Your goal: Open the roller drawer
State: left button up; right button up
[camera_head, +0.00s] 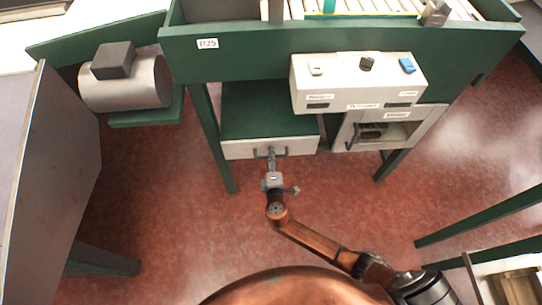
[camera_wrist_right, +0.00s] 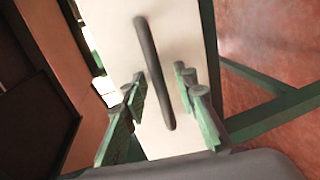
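The drawer (camera_head: 297,147) has a white front below a green shelf, under the conveyor frame. Its front looks flush with the shelf edge, so it appears closed. A dark bar handle (camera_head: 258,153) is on the front. In the right wrist view the handle (camera_wrist_right: 150,55) runs lengthwise over the white drawer front (camera_wrist_right: 118,35). My right gripper (camera_head: 271,163) is in front of the handle. In the right wrist view its fingers (camera_wrist_right: 160,82) are apart, one on each side of the handle; I cannot tell whether they touch it. My left gripper is not in view.
A white control box (camera_head: 340,85) with a knob and switches sits right of the shelf. Below it is a white-framed compartment (camera_head: 418,130). A motor cylinder (camera_head: 130,85) stands at left. Green legs (camera_head: 221,165) flank the drawer. The red floor (camera_head: 180,220) in front is clear.

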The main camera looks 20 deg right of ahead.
grip_shut()
dwell(0.7)
